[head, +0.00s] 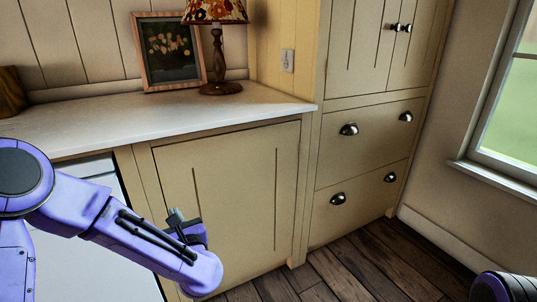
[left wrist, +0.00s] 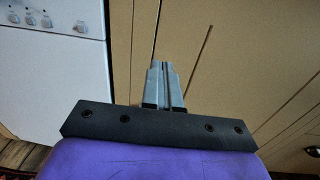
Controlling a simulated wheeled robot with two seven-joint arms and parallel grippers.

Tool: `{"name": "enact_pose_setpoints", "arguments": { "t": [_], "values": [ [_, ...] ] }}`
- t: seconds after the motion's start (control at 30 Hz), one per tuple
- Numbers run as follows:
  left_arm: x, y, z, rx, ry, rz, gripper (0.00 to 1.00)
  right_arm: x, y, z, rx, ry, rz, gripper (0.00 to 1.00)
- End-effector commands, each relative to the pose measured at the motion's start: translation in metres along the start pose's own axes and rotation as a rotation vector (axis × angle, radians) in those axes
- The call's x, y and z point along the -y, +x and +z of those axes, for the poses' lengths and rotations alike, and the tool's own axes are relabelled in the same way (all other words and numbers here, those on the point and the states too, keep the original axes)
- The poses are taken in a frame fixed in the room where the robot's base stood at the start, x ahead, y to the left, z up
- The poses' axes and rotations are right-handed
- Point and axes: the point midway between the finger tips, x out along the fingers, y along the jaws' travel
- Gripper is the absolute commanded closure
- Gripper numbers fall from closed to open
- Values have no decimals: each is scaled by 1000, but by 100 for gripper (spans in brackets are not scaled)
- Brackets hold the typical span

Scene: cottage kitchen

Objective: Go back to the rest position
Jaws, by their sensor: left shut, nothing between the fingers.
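My left arm comes in from the left in the head view, bent in front of the lower cabinet. My left gripper (head: 175,215) is small there and partly hidden behind my forearm. In the left wrist view the two fingers of my left gripper (left wrist: 165,68) lie together, shut and empty, in front of a beige cabinet panel. My right gripper is not in view; only a dark and purple part of my right arm shows at the bottom right corner of the head view.
A white counter (head: 60,128) holds a lamp (head: 217,50) and a framed picture (head: 170,50). Below are a cabinet door (head: 235,200) and a white appliance (left wrist: 50,75) with knobs. Drawers (head: 365,140) stand to the right. The wooden floor (head: 365,270) is clear in front of them.

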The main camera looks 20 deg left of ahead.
Motion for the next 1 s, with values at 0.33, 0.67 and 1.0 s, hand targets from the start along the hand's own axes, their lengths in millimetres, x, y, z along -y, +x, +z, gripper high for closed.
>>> {"name": "enact_pose_setpoints", "arguments": {
  "t": [0.33, 0.67, 1.0],
  "values": [
    [34, -30, -76, 2, 1295, -402, 100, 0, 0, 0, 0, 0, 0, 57],
    [-63, -161, -284, 243, 2601, -1335, 100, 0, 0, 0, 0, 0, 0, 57],
    [-171, -248, -321, -200, -2462, 1628, 100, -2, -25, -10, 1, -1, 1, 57]
  ]
}}
